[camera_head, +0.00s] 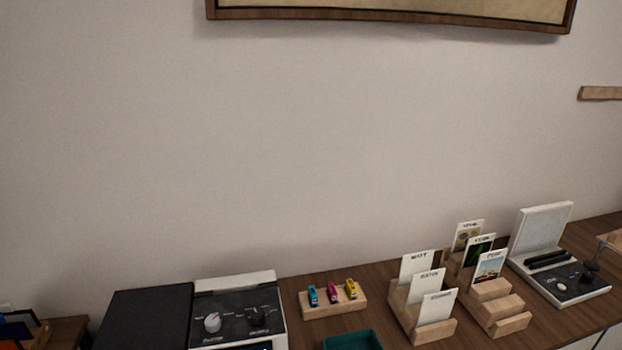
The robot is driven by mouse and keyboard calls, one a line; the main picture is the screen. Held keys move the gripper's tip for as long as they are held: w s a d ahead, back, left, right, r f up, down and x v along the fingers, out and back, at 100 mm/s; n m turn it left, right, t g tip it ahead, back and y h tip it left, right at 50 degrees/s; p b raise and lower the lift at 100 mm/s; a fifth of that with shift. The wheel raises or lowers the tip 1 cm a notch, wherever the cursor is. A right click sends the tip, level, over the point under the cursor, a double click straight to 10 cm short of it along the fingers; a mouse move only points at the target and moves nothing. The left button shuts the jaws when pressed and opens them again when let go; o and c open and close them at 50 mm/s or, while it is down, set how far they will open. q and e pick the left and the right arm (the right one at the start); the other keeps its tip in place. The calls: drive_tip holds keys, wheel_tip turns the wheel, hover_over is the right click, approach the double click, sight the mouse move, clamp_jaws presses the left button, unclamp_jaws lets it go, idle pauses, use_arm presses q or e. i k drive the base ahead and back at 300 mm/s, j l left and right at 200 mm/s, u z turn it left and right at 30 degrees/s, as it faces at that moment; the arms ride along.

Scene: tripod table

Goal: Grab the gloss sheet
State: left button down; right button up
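A stepped wooden holder (437,334) stands on the brown table and carries three white sheets. The back sheet (417,265) appears to read "MATT". The middle sheet (427,285) appears to read "SATIN". The front sheet (437,306) has a blurred label that may read "GLOSS"; I cannot read it surely. All three stand upright, leaning slightly back, with lower edges hidden in the slots. Neither of my grippers is in view.
A second holder (510,326) with picture cards stands to the right. Further right is a white-and-black device (545,255). Left are a wooden block (334,308) with three small coloured items, a teal tray (352,340) and a black-and-white machine (237,310). A wall stands behind.

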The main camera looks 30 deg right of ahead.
sight(437, 307)
drive_tip(key=z, duration=1.75)
